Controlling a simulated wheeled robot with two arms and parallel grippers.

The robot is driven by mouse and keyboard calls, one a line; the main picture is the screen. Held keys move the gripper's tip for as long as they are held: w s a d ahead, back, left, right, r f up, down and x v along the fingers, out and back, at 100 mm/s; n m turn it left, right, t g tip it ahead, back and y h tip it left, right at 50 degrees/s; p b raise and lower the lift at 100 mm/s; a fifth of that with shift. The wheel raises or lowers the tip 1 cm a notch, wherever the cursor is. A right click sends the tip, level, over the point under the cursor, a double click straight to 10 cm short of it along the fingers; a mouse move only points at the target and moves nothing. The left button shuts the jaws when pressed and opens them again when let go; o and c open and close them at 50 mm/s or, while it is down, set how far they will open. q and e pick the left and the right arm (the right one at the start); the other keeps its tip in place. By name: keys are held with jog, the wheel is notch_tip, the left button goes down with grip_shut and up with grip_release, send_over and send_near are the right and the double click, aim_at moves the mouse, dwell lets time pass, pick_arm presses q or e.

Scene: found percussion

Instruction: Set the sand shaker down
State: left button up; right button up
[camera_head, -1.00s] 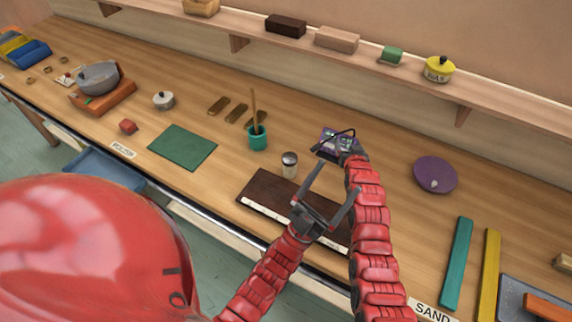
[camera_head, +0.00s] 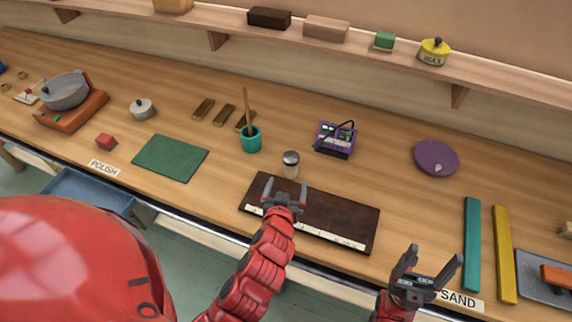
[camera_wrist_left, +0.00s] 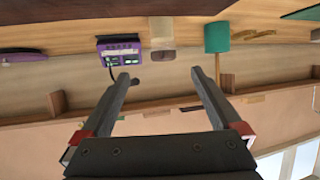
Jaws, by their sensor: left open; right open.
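The sand shaker (camera_head: 291,163), a small clear jar with pale contents and a metal lid, stands upright just behind the back edge of a dark board (camera_head: 335,213). It also shows in the left wrist view (camera_wrist_left: 162,32), upside down, beyond the fingers. My left gripper (camera_head: 286,187) is open and empty over the board, in front of the shaker and apart from it. Its spread fingers (camera_wrist_left: 160,80) fill the near part of the wrist view. My right gripper (camera_head: 434,264) is open and empty at the bench's front edge, near the SAND label (camera_head: 459,301).
A teal cup with a stick (camera_head: 251,140) stands behind left of the shaker. A purple device (camera_head: 336,139) sits behind right. A green mat (camera_head: 170,158) lies left, a purple disc (camera_head: 436,158) right. Teal (camera_head: 472,240) and yellow (camera_head: 504,255) strips lie further right.

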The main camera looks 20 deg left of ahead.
aim_at(292, 165)
pick_arm(q)
jog(key=b+x, duration=0.3)
jog(key=b, duration=0.1)
jog(key=b+x, duration=0.3)
jog(key=x, duration=0.1)
jog(key=shift+s+d+f+b, duration=0.1)
jog(key=shift+s+f+b, duration=0.1)
jog(key=shift+f+b, duration=0.2)
jog(key=x, duration=0.4)
jog(key=shift+w+r+p, duration=0.35)
jog(key=shift+w+p, duration=0.05)
jog(key=shift+w+f, duration=0.15)
jog(key=shift+w, duration=0.1)
jog(key=shift+w+a+p, duration=0.25)
jog(key=shift+w+p, duration=0.1)
jog(key=shift+p, duration=0.05)
jog(key=x, duration=0.1)
jog(key=p+x, duration=0.2)
jog(key=shift+w+a+f, duration=0.1)
jog(key=shift+w+a, duration=0.15)
jog(key=shift+a, duration=0.05)
jog(key=shift+w+a+f, duration=0.1)
jog(key=shift+w+f, duration=0.15)
jog(key=shift+w, duration=0.15)
grip_shut()
